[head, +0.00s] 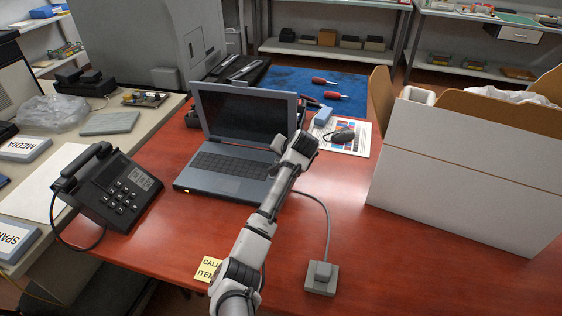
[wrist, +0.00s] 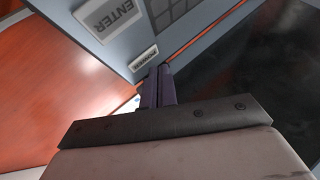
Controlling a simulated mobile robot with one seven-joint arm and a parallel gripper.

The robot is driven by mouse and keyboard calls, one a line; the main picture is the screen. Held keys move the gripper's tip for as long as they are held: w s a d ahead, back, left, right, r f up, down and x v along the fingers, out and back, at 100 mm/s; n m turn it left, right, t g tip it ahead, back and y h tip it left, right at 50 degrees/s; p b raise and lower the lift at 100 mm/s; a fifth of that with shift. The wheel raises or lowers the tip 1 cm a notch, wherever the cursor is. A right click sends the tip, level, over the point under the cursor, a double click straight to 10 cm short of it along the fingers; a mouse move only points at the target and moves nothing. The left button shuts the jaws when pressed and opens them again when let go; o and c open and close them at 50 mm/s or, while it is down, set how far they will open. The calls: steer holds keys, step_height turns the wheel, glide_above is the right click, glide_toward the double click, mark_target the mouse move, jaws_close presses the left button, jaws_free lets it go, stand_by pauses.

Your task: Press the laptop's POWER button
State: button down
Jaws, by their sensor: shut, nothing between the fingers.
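The open laptop (head: 235,165) stands on the red desk, its screen dark and a small yellow light at its front left edge. In the wrist view, the laptop deck (wrist: 112,52) carries a large ENTER key (wrist: 108,16) and a small pale POWER button (wrist: 143,58), its lettering upside down. My gripper (wrist: 159,72) is shut and empty, its fingertips very close to the button's lower right edge; I cannot tell whether they touch it. In the head view my arm reaches over the laptop's right side and hides the fingertips and the button.
A black phone (head: 112,190) stands left of the laptop. A cable runs from the laptop to a grey box (head: 321,278). A white carton (head: 465,165) stands at right. The front desk is mostly clear.

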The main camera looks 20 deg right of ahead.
steer(key=shift+f, duration=0.15)
stand_by(0.3)
steer(key=shift+f, duration=0.3)
steer(key=shift+f, duration=0.35)
stand_by(0.7)
steer(key=shift+r, duration=0.15)
steer(key=shift+r+p, duration=0.55)
steer(key=shift+r, duration=0.1)
step_height(320, 180, up, 5)
steer(key=p, duration=0.4)
stand_by(0.7)
